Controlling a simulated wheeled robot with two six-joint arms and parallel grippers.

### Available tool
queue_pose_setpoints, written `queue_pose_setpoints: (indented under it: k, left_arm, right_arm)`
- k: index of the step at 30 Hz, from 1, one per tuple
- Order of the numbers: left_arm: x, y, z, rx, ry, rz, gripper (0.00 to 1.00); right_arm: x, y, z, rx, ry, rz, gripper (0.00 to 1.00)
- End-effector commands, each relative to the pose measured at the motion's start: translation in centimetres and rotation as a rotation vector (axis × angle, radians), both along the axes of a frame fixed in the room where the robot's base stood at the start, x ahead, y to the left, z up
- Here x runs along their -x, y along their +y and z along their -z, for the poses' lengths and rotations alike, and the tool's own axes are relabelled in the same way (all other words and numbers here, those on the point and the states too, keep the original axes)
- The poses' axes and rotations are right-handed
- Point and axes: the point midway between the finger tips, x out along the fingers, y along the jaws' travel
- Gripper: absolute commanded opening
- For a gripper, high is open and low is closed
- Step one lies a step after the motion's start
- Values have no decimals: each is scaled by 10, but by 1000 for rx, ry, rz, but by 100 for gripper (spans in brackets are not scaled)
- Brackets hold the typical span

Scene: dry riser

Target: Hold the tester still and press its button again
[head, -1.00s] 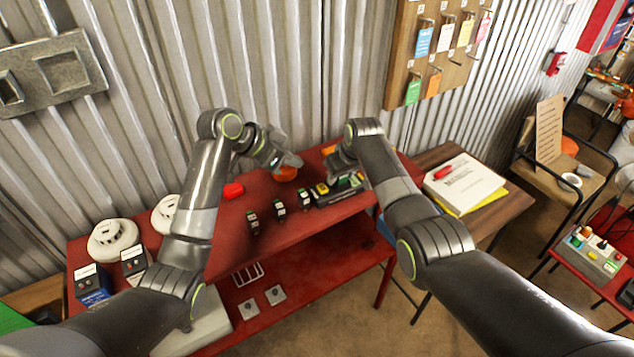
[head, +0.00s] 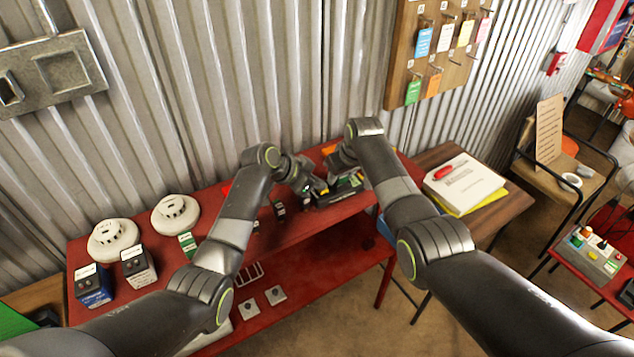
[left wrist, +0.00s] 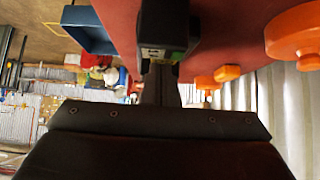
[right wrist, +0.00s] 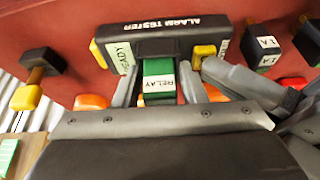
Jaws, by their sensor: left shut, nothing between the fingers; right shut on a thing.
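The alarm tester (right wrist: 160,42) is a black bar on the red bench, with a READY label and yellow parts. It also shows in the head view (head: 350,184). A green block labelled RELAY (right wrist: 159,84) sits at its middle. My right gripper (right wrist: 160,80) has its fingers on both sides of this block, shut on it. My left gripper (head: 317,190) is shut and empty at the tester. In the right wrist view its grey fingers reach in from the right, close to a yellow button (right wrist: 203,52); I cannot tell whether they touch it.
On the red bench (head: 290,235), two white detectors (head: 112,239) and small labelled blocks (head: 135,264) stand at left. Small black blocks (right wrist: 262,45) stand beside the tester. A white binder (head: 465,184) lies on the side table at right. The corrugated wall (head: 290,70) rises close behind.

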Motion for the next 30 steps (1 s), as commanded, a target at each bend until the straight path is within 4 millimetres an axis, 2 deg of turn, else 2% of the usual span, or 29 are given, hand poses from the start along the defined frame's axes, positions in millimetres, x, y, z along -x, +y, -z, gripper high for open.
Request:
queue_pose_setpoints:
  k: [9,15,22,26,30]
  left_arm:
    - [0,0,2,1,1,0,0]
    - [1,0,21,0,5,0,0]
    - [2,2,27,-5,12,-1,0]
    - [2,2,26,-6,12,-1,0]
    - [2,1,13,-4,6,1,0]
  right_arm:
    - [0,0,0,0,-1,-1,7]
    - [0,0,-1,0,-1,-1,7]
    - [0,2,-1,-2,-1,-4,7]
    - [0,3,-2,-4,-2,-4,7]
    - [0,3,-2,-5,-4,-4,7]
